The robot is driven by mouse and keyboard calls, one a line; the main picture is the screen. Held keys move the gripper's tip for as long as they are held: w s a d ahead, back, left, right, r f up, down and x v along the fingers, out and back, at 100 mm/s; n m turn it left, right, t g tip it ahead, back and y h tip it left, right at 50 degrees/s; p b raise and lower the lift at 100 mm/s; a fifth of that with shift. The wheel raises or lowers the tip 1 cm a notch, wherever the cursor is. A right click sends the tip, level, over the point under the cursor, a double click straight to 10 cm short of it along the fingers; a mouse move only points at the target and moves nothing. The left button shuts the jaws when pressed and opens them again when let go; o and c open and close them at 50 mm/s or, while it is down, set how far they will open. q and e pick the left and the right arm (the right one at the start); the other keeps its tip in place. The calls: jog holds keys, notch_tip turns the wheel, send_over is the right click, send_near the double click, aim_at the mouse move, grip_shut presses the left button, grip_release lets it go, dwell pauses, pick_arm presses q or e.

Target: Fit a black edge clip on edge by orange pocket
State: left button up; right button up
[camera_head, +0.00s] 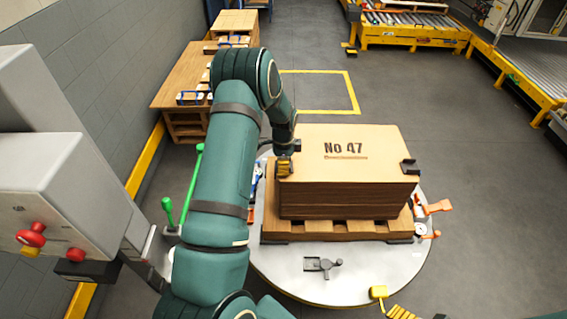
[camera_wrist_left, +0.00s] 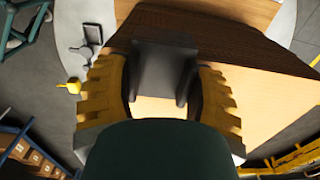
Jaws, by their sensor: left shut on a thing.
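A tan sheet stack (camera_head: 350,160) marked "No 47" sits on a wooden pallet. A black edge clip (camera_head: 410,166) is on its right edge, on the side of the orange part (camera_head: 435,207), which may be the orange pocket. My left gripper (camera_head: 284,165) is at the stack's left edge. In the left wrist view its yellow fingers (camera_wrist_left: 165,98) are shut on a dark clip (camera_wrist_left: 165,62) over the stack. I cannot tell whether that clip touches the stack. A yellow ribbed piece (camera_head: 402,313) at the bottom edge looks like part of my right gripper; its jaws are cut off.
The pallet (camera_head: 340,229) stands on a round grey turntable (camera_head: 290,270). A grey latch (camera_head: 322,265) and a yellow part (camera_head: 378,292) are at its front. Green levers (camera_head: 168,210) stand at left. A wooden bench (camera_head: 180,85) lies behind; open floor is at right.

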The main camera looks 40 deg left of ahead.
pick_arm(q)
jog(key=shift+f, duration=0.25)
dwell(0.7)
jog(key=o, duration=1.2)
jog(key=shift+c, duration=0.2)
notch_tip(320, 180, up, 12)
